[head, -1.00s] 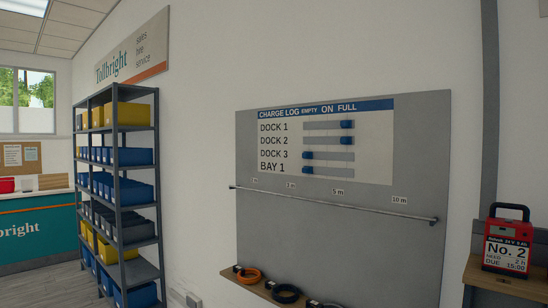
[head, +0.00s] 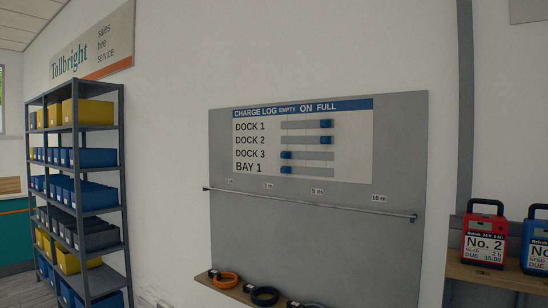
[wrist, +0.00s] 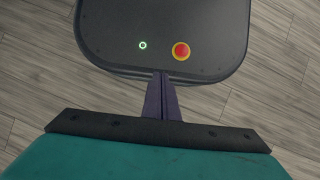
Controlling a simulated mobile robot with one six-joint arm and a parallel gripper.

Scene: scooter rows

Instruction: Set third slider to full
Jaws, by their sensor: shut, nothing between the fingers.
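The charge log board (head: 245,172) hangs on the wall, with rows DOCK 1, DOCK 2, DOCK 3 and BAY 1 under a blue header reading EMPTY, ON, FULL. The third slider (head: 286,155), in the DOCK 3 row, is a blue knob at the left end of its track. The BAY 1 slider (head: 286,170) is also at the left. The DOCK 1 slider (head: 326,124) and DOCK 2 slider (head: 326,140) are toward the right. My gripper (wrist: 162,76) is shut and empty in the wrist view, above my own base and the floor, away from the board.
A metal rail (head: 310,203) crosses the grey panel below the board. A wooden shelf (head: 235,292) under it holds coiled cables. A rack of bins (head: 122,180) stands left. A red No. 2 battery (head: 485,236) and a blue one (head: 537,240) stand on a ledge at right.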

